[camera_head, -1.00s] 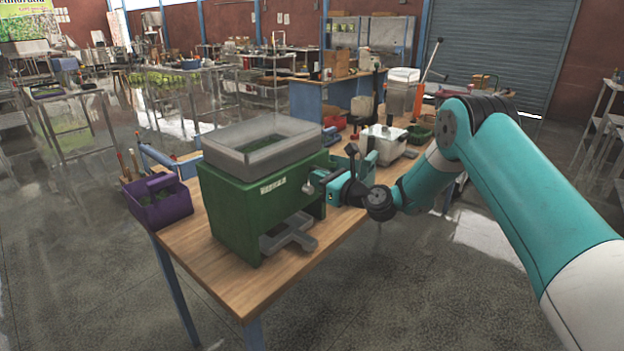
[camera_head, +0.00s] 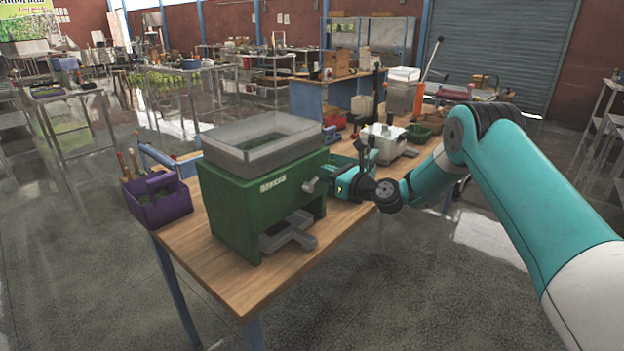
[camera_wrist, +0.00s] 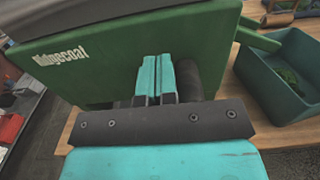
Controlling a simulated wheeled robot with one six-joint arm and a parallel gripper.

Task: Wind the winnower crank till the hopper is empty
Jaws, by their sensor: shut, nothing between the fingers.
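Dark green material (camera_head: 262,142) lies inside the hopper. A grey crank part (camera_head: 311,186) sticks out at the winnower's right side. My gripper (camera_wrist: 157,78) is shut and empty in front of the winnower's labelled green wall. A dark round part (camera_wrist: 189,80) stands just right of my fingertips in the wrist view; I cannot tell whether they touch. In the head view my fingertips are hard to make out. A grey outlet tray (camera_head: 288,235) sits low at the front.
A purple caddy (camera_head: 160,203) with tools stands left of the winnower. A teal bin (camera_wrist: 262,90) with green bits is close on the right in the wrist view. The table's front corner is bare.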

